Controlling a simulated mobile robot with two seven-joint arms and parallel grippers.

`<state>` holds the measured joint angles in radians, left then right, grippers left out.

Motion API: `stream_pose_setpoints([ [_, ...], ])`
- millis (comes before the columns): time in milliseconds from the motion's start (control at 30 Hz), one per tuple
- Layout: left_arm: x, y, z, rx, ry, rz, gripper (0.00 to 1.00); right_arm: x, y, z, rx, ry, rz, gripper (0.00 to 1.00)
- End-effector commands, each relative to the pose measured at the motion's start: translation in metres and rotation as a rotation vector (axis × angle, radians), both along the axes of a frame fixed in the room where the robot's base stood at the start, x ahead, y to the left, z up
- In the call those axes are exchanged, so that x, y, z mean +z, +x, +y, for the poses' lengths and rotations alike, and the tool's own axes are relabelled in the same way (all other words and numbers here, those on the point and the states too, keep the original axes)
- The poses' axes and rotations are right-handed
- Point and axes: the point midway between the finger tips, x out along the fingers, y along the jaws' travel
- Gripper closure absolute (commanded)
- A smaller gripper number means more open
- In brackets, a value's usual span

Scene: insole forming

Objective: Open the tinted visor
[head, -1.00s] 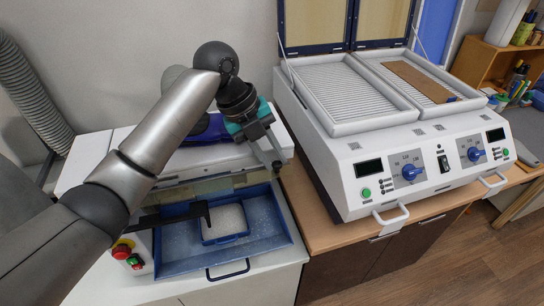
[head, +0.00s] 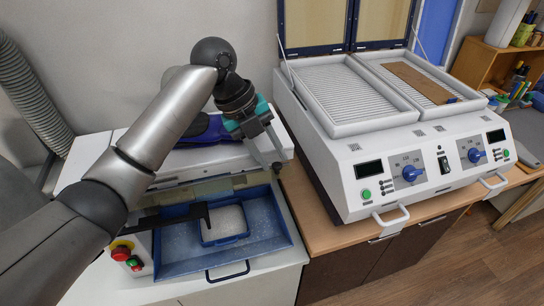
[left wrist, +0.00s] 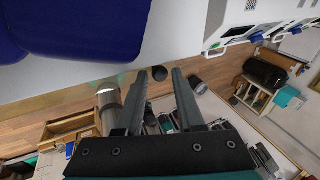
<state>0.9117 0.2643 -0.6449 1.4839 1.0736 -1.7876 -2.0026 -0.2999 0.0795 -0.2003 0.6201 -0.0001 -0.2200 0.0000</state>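A pale yellowish, see-through strip (head: 215,187) runs along the back edge of the blue-lined basin (head: 170,262) in the white machine at left. It may be the tinted visor seen at a steep angle; I cannot tell for certain. A dark handle (head: 228,272) is at the basin's front edge. My left gripper (head: 268,148) is above the machine's back right corner, pointing down, apart from the strip and handle. In the left wrist view its fingers (left wrist: 162,88) are open with nothing between them. My right gripper is not in view.
A dark blue object (head: 212,131) lies on the machine's white top behind my arm. Red and green buttons (head: 122,252) are at its front left. A white two-bay heater (head: 400,150) with raised lids stands right on a wooden counter (head: 330,232).

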Motion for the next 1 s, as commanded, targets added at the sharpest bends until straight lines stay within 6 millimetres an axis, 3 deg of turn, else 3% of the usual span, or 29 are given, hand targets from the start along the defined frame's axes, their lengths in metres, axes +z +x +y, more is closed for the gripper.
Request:
stream_pose_setpoints([
  [533, 0.11, 0.0, 0.048, 0.002, 0.0, -0.004, 0.63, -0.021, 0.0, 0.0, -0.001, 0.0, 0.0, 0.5],
  [733, 0.128, -0.001, 0.056, -0.001, 0.002, -0.001, 0.63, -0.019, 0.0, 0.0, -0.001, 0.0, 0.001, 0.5],
  [1000, 0.131, -0.001, 0.057, -0.002, 0.0, 0.002, 0.63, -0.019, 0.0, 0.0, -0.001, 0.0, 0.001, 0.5],
])
